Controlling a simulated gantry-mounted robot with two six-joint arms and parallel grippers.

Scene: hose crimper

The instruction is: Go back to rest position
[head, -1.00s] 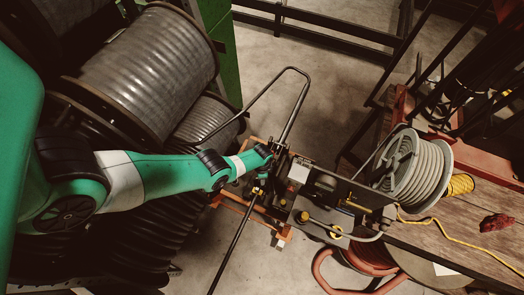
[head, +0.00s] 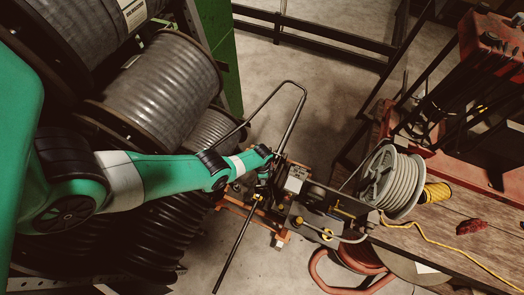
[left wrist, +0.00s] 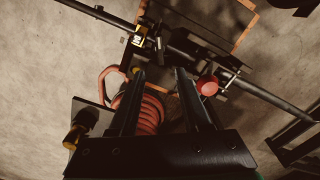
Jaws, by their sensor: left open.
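My left gripper (head: 265,178) is at the end of my green arm, beside the crimper machine (head: 318,212) on its orange-framed stand. Its fingertips are small and partly hidden there. In the left wrist view the two dark fingers of my left gripper (left wrist: 160,75) are apart, with nothing seen held between them. A long dark bar (left wrist: 105,15) with a yellow-marked clamp crosses beyond the fingertips. A red knob (left wrist: 208,86) shows just right of the right finger. My right gripper is in neither view.
Large hose reels (head: 165,85) fill a green rack at the left. A wooden bench (head: 465,215) at the right holds a grey hose reel (head: 392,182) and a red toolbox. A red hose coil (head: 345,268) lies below the crimper. Bare floor (head: 275,65) lies beyond.

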